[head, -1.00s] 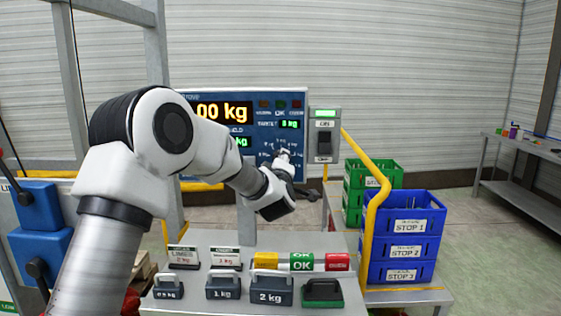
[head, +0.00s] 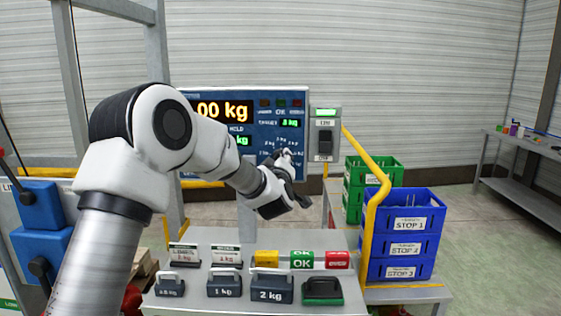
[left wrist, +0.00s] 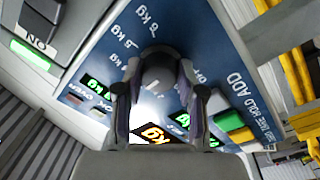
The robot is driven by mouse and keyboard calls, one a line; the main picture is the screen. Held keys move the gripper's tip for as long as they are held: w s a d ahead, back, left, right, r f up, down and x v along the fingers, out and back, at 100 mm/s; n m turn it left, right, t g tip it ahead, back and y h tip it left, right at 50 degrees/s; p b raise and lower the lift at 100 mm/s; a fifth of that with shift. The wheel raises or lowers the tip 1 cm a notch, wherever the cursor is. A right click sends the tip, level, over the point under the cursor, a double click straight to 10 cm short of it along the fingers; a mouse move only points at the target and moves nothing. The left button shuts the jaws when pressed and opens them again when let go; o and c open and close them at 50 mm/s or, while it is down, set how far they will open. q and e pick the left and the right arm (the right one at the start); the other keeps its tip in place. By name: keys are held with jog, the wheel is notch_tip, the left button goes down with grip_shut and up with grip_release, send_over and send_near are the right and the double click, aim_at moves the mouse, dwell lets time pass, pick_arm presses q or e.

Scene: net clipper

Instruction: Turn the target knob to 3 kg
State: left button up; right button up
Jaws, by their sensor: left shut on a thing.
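The blue scale panel (head: 262,101) stands at the back centre with lit readouts. Its small green target readout (head: 290,123) shows a kg number too small to read surely. My left gripper (left wrist: 158,72) is at the panel's lower right and is shut on the dark round target knob (left wrist: 158,60), one finger on each side. In the head view my left gripper (head: 284,157) hides the knob and part of its dial marks. The wrist view shows the panel tilted, with kg marks around the knob. My right gripper is in neither view.
A grey switch box (head: 325,135) stands just right of the panel. Several weights, including the 2 kg weight (head: 272,288), sit on the bench (head: 215,303). Blue crates (head: 405,235) and green crates (head: 365,180) stand right, behind a yellow rail (head: 375,200).

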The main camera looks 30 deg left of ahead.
pick_arm(q)
jog(key=o, duration=1.1)
jog(key=shift+r, duration=0.5)
jog(key=shift+w+a+f, duration=0.15)
jog(key=shift+w+f, duration=0.1)
jog(key=shift+f, duration=0.15)
jog(key=v, duration=1.2)
